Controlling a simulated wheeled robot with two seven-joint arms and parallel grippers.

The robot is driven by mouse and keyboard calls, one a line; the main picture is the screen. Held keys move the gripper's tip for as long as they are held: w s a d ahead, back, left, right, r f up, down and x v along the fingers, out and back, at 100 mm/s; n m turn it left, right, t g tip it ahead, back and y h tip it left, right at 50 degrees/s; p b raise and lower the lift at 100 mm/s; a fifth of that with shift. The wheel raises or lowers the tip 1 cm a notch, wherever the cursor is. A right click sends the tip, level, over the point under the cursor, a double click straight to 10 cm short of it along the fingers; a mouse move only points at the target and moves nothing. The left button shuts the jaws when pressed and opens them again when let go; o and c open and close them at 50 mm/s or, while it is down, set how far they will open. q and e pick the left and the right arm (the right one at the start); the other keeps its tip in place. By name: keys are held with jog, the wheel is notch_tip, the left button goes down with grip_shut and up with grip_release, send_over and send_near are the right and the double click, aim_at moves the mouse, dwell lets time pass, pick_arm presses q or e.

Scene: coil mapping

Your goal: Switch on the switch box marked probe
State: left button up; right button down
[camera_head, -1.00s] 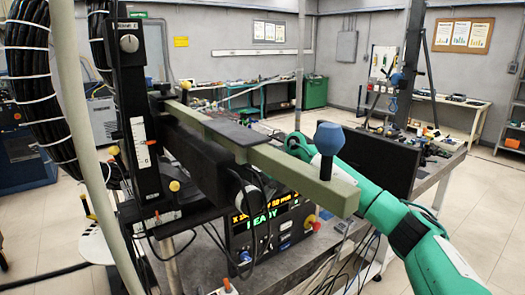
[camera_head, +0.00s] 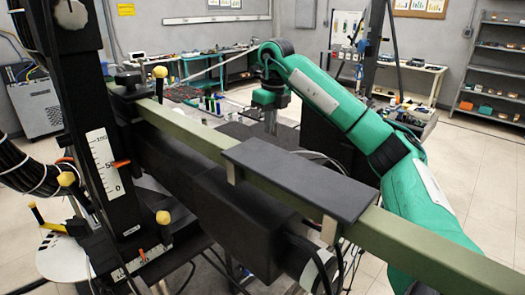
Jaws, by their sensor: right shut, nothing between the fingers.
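My right arm comes in from the right, bends over behind the long green beam, and points down. My right gripper (camera_head: 270,121) is at its lower end, shut with nothing in it, above the dark bench area behind the beam. The beam and its dark pad hide part of the space below the gripper. I cannot make out a switch box marked probe, and no such label can be read. My left gripper is not in view.
The green beam (camera_head: 195,133) with a dark pad (camera_head: 298,180) crosses the foreground diagonally. A black upright with a white scale (camera_head: 104,166) and yellow knobs stands at left. Small items (camera_head: 212,103) stand on the bench behind. Grey shelves (camera_head: 490,70) are far right.

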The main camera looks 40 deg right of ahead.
jog(key=f+p, duration=0.1)
jog(key=f, duration=0.5)
jog(key=w+f+p, duration=0.1)
jog(key=f, duration=0.3)
jog(key=shift+w+f+p, duration=0.1)
jog(key=shift+p, duration=0.2)
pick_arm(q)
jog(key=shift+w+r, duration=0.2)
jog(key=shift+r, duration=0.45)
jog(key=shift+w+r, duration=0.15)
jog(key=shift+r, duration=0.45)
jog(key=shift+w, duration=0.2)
pick_arm(e)
jog(key=shift+w+a, duration=0.1)
